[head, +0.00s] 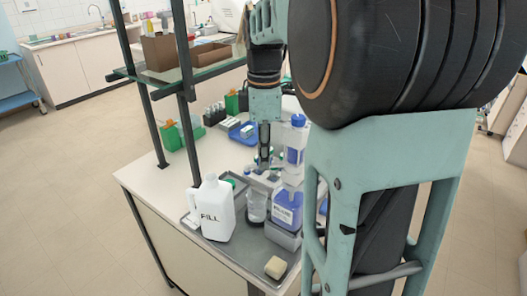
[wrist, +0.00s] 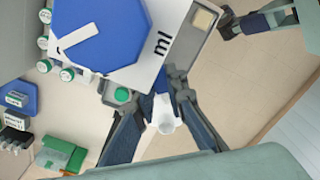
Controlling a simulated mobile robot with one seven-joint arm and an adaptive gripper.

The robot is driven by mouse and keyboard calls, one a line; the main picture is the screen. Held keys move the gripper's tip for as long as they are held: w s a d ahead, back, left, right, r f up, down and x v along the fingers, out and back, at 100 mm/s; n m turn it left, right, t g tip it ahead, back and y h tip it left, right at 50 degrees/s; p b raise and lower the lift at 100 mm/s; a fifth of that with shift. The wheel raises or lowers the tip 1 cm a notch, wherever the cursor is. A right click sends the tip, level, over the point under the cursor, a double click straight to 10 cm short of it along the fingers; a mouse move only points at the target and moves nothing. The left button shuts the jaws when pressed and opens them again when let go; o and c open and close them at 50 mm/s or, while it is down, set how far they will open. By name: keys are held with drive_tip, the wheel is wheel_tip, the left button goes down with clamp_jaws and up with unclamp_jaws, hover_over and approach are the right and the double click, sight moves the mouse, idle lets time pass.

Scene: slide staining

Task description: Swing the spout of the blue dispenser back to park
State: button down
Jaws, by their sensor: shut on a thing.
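The blue dispenser (head: 285,211) stands on the tray in the head view, a bottle of blue liquid marked BLUE with a blue cap on top. In the wrist view I look down on a large blue top (wrist: 100,35) with a white pointer and a white body marked "ml". My gripper (head: 264,160) points down just left of the dispenser's upper part. In the wrist view my gripper (wrist: 160,90) has its fingers on either side of a small white spout (wrist: 164,113) and is shut on it. The spout's contact with the fingertips is partly hidden.
A white jug marked FILL (head: 212,208) stands on the grey tray (head: 225,243), left of the dispenser. A tan sponge (head: 276,267) lies at the tray's front. Dark shelf posts (head: 188,140) rise at left. Green boxes (wrist: 62,154) stand further back on the bench.

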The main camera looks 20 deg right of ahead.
drive_tip(key=s+n, duration=0.6)
drive_tip(key=n, duration=0.4)
drive_tip(key=shift+d, duration=0.2)
drive_tip(key=shift+s, duration=0.1)
idle(0.4)
drive_tip(key=c, duration=1.9)
unclamp_jaws()
drive_tip(key=shift+c, duration=0.2)
wheel_tip(320, 180, up, 12)
